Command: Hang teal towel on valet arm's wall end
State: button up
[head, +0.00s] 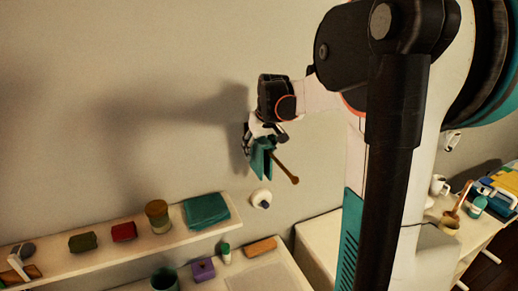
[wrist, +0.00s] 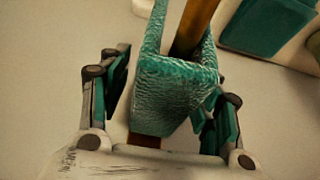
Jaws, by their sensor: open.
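The teal towel (wrist: 175,95) is draped over a wooden valet arm (wrist: 195,25), which passes under its fold and shows again below it in the wrist view. My gripper (wrist: 167,88) is open, one finger on each side of the towel, with a gap at the left finger; contact at the right finger is unclear. In the head view the towel (head: 262,162) hangs just below my gripper (head: 256,143), near the wall. The arm's knobbed end (head: 294,180) sticks out to the lower right. The arm's wall mount is hidden.
A white shelf (head: 120,253) along the wall holds a folded teal cloth (head: 206,209), a jar (head: 158,215), a red item (head: 124,231) and a green item (head: 83,241). A white round fixture (head: 261,198) sits below the valet arm. A cluttered desk is at the right.

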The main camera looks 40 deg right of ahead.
jog(key=v, duration=1.2)
